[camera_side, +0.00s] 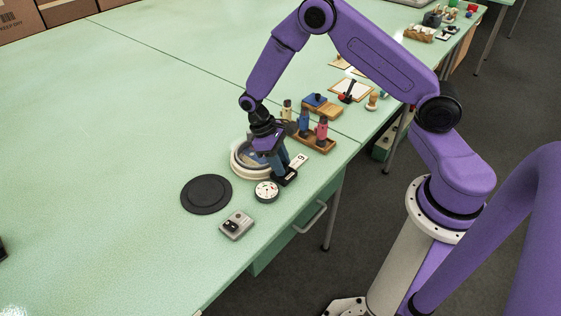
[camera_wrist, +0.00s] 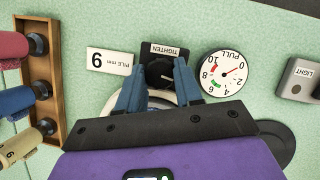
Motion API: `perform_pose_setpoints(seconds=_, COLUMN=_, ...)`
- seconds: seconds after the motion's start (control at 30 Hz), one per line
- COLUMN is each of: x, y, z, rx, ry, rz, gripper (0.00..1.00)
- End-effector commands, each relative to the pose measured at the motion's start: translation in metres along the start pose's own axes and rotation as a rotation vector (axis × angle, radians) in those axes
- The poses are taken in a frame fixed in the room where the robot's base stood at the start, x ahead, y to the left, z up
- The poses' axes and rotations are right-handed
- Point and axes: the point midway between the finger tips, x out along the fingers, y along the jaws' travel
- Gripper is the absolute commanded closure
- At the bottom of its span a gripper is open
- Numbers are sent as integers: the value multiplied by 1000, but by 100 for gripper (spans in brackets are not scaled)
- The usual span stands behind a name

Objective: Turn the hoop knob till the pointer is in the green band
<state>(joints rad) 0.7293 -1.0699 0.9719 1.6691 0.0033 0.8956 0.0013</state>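The hoop knob (camera_wrist: 160,73) is black and sits on a dark block labelled TIGHTEN (camera_wrist: 164,50); the block shows in the side view (camera_side: 287,178). The round white PULL dial (camera_wrist: 222,76) is beside it, and in the side view (camera_side: 266,191). Its thin red pointer (camera_wrist: 230,71) points near the low end, between 0 and 2. The green band (camera_wrist: 217,85) lies between 4 and 6. My gripper (camera_wrist: 159,66) has its blue fingers apart on either side of the knob. I cannot tell whether they touch it. In the side view, the fingers (camera_side: 280,160) partly hide the knob.
The round hoop (camera_side: 238,165) is behind my gripper. A wooden rack (camera_side: 318,145) of coloured spools, a PILE mm 6 card (camera_wrist: 109,61), a LIGHT switch box (camera_side: 237,225) and a black disc (camera_side: 206,195) stand close around.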

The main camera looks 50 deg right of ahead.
Motion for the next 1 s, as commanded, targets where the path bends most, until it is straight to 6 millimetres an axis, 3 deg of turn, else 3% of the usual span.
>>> perform_pose_setpoints(seconds=0.47, x=-1, y=0, z=0, rx=94, ry=2, rz=-39, gripper=95)
perform_pose_setpoints(seconds=1.0, x=0, y=3, z=0, rx=495, ry=4, rz=-205, gripper=95)
